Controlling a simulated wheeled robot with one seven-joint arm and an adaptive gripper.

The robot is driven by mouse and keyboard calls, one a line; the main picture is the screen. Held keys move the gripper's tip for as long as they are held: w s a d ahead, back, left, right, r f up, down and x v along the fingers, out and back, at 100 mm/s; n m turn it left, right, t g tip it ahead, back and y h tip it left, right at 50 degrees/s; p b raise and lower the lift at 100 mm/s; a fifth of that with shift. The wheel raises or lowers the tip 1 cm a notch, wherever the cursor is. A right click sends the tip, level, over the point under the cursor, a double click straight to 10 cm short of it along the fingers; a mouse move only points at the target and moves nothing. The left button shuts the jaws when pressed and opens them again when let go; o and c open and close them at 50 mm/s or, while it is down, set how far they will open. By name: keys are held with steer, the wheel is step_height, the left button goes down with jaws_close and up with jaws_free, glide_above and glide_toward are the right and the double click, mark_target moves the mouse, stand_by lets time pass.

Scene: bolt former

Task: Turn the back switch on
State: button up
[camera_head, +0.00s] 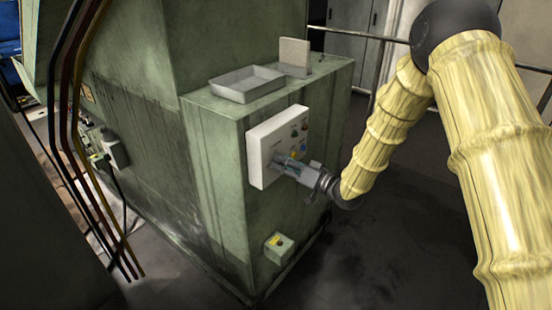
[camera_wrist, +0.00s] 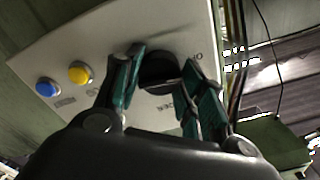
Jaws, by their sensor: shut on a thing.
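The control panel (camera_head: 264,140) is a light box on the front face of the green machine cabinet. In the wrist view, the same panel (camera_wrist: 75,45) fills the upper left and carries a black rotary switch (camera_wrist: 158,66). My gripper (camera_head: 286,167) is at the lower part of the panel in the head view. In the wrist view my gripper's (camera_wrist: 165,72) teal-padded fingers stand on either side of the black switch, shut on it. The switch's near side is partly hidden by the fingers, and its label is only partly readable. The switch is hidden in the head view.
A yellow button (camera_wrist: 80,73) and a blue button (camera_wrist: 47,88) sit left of the switch in the wrist view. A grey tray (camera_head: 246,84) lies on the cabinet top. Cables (camera_head: 75,130) hang at left.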

steer(key=m+p, duration=0.5)
steer(key=m, duration=0.4)
steer(key=shift+m, duration=0.3)
steer(key=o, duration=1.3)
steer(key=p+v, duration=0.1)
steer(key=v, duration=0.7)
